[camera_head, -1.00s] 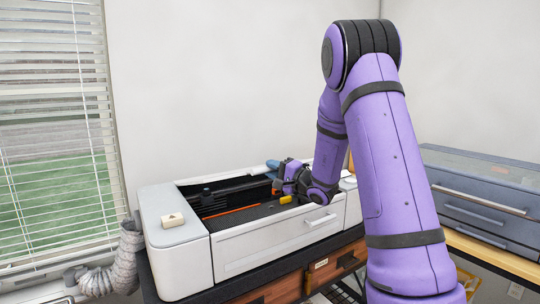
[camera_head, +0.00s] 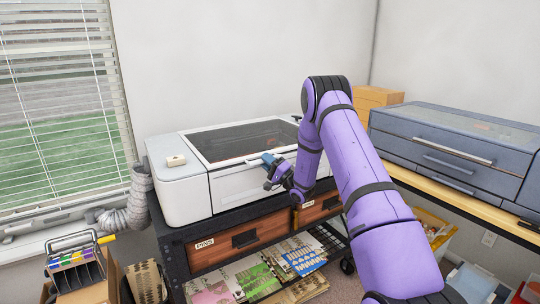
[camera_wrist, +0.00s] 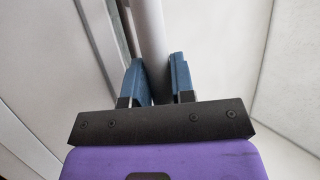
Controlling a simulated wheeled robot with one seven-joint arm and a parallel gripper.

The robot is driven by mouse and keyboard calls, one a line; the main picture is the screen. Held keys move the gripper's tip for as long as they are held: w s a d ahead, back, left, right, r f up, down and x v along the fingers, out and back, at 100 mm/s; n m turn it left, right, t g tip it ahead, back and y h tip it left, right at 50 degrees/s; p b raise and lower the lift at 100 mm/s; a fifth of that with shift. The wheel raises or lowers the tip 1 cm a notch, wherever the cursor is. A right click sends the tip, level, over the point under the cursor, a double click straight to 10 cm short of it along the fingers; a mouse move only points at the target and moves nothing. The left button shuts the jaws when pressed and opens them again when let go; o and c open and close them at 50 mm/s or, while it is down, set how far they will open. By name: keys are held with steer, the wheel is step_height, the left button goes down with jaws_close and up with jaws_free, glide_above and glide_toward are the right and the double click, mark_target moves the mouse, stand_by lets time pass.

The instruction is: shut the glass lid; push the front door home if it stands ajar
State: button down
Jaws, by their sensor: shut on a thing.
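The white machine (camera_head: 178,195) has its dark glass lid (camera_head: 240,141) lying down over the bed, level with the top as far as I can see. A pale handle bar (camera_head: 256,161) runs along the lid's front edge. My gripper (camera_head: 269,159) is at this bar, its blue fingers shut on it. In the wrist view, my gripper (camera_wrist: 152,80) has a finger on each side of the round grey-white bar (camera_wrist: 151,30). The white front door (camera_head: 238,187) looks flush with the machine's front; my wrist hides its right part.
A dark stand with wooden drawers (camera_head: 240,240) carries the machine. A blue-grey chest (camera_head: 455,145) stands on a bench at right. A grey hose (camera_head: 138,200) is at left, above a tool caddy (camera_head: 75,262). Sheets (camera_head: 250,277) lie on the lower shelf.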

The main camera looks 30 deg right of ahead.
steer(key=shift+w+f+y, duration=0.1)
steer(key=shift+f+y, duration=0.2)
steer(key=shift+f, duration=0.1)
steer(key=c, duration=1)
jaws_free()
steer(key=v, duration=1)
steer(key=shift+s+f, duration=0.2)
steer(key=shift+s, duration=0.15)
steer(key=shift+d, duration=0.1)
